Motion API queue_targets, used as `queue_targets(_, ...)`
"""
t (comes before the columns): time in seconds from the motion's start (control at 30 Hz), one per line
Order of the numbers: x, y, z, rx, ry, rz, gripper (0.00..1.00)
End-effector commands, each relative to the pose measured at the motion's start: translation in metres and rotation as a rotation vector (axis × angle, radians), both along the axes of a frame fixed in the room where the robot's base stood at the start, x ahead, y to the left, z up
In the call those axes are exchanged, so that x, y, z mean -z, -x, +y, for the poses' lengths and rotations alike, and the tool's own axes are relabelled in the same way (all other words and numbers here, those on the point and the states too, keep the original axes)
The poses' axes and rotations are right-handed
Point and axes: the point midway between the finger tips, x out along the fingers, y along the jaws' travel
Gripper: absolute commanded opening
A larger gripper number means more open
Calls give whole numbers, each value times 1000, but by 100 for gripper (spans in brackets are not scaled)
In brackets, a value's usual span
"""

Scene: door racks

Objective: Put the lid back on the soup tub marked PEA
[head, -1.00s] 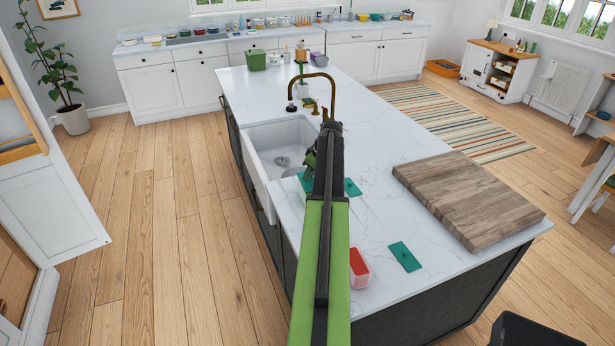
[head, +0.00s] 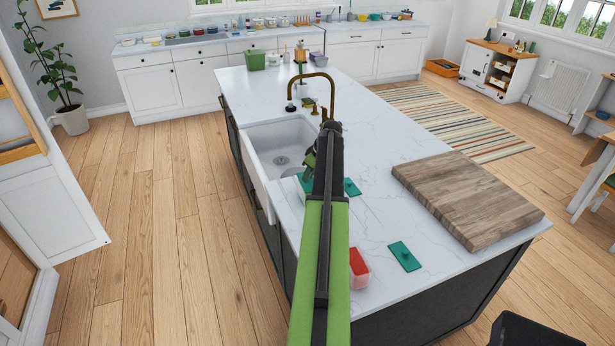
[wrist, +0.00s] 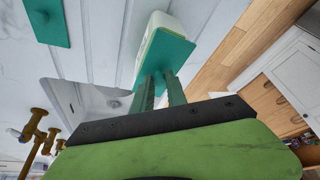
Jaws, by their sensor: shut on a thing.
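My gripper (wrist: 160,92) is shut on a teal lid (wrist: 168,52), held by its near part. The lid also shows just left of my arm in the head view (head: 304,183). A pale tub (wrist: 158,24) is right behind the lid in the wrist view, partly covered by it. A thin gap shows along one side, and I cannot tell whether the lid is seated. No PEA marking is readable. In the head view my arm hides most of the gripper and tub.
A second teal lid (head: 351,187) lies right of my arm, and a third (head: 404,256) lies nearer the front. A tub with red contents (head: 359,268) stands beside my arm. The sink (head: 283,150) is at left, a wooden board (head: 467,199) at right.

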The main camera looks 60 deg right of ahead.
Motion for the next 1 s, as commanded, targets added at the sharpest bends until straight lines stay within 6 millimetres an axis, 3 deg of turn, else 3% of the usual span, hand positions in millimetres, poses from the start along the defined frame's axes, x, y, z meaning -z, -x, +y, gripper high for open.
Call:
queue_targets(0.87,3,0,0,0,0,0,0)
queue_targets(0.9,3,0,0,0,0,0,20)
queue_targets(1.0,3,0,0,0,0,0,34)
